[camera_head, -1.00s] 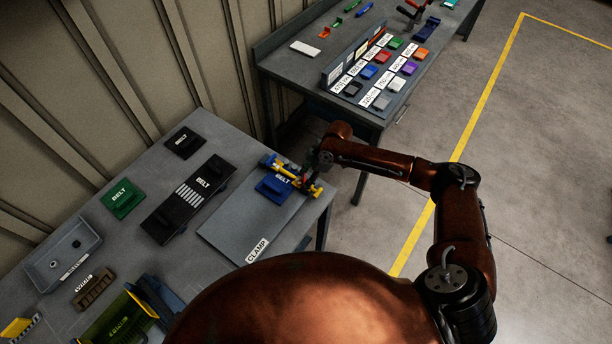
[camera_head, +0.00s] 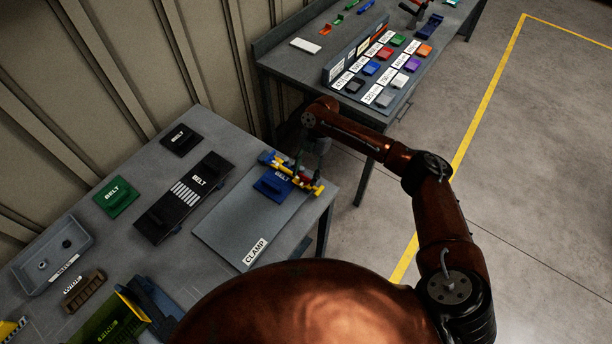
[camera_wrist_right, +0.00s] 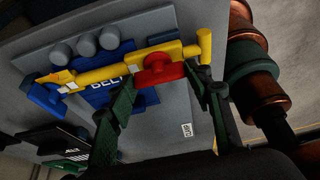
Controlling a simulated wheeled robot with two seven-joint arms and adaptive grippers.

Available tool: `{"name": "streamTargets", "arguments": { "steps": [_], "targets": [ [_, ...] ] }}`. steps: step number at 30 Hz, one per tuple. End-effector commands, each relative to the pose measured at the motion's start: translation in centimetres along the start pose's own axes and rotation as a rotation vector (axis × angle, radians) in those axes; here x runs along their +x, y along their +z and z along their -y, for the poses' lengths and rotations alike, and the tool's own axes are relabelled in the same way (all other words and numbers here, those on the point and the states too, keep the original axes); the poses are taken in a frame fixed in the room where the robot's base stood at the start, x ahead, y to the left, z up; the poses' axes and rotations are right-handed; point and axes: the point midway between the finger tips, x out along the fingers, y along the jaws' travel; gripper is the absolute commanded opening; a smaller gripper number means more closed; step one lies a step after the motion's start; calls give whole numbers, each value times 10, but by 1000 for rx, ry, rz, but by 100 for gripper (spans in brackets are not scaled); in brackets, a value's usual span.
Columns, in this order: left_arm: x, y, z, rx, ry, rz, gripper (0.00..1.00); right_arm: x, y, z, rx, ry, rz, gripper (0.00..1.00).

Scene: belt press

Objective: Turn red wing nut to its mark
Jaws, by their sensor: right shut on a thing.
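The red wing nut (camera_wrist_right: 158,70) sits on a yellow clamp bar (camera_wrist_right: 100,75) in the right wrist view; it is a small red spot in the head view (camera_head: 306,180). The bar lies across a blue block lettered BELT (camera_head: 272,184) and has blue parts at one end. My right gripper (camera_wrist_right: 158,82) has its dark green fingers on either side of the wing nut and is shut on it; it also shows in the head view (camera_head: 308,172), reaching down from above. The mark cannot be made out. My left gripper is not in view.
The clamp stands on a grey plate labelled CLAMP (camera_head: 222,228). Black (camera_head: 190,195) and green (camera_head: 117,197) BELT blocks and a grey tray (camera_head: 42,270) lie to the left. A second table (camera_head: 300,62) with coloured bins stands behind. Bare plate lies in front of the blue block.

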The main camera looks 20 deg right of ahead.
Motion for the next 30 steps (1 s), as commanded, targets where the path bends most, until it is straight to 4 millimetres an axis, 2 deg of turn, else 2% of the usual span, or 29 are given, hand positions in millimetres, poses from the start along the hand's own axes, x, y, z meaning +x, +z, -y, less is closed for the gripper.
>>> {"name": "streamTargets", "arguments": {
  "steps": [3,12,29,30],
  "targets": [
    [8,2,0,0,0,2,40,-1,3,-3,-68,-22,8,22],
    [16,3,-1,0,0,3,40,-3,3,-4,-180,-67,10,22],
    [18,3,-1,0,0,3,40,-5,3,-4,-206,-77,12,22],
    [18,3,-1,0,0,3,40,-5,3,-4,-206,-77,12,48]
  ]
}}
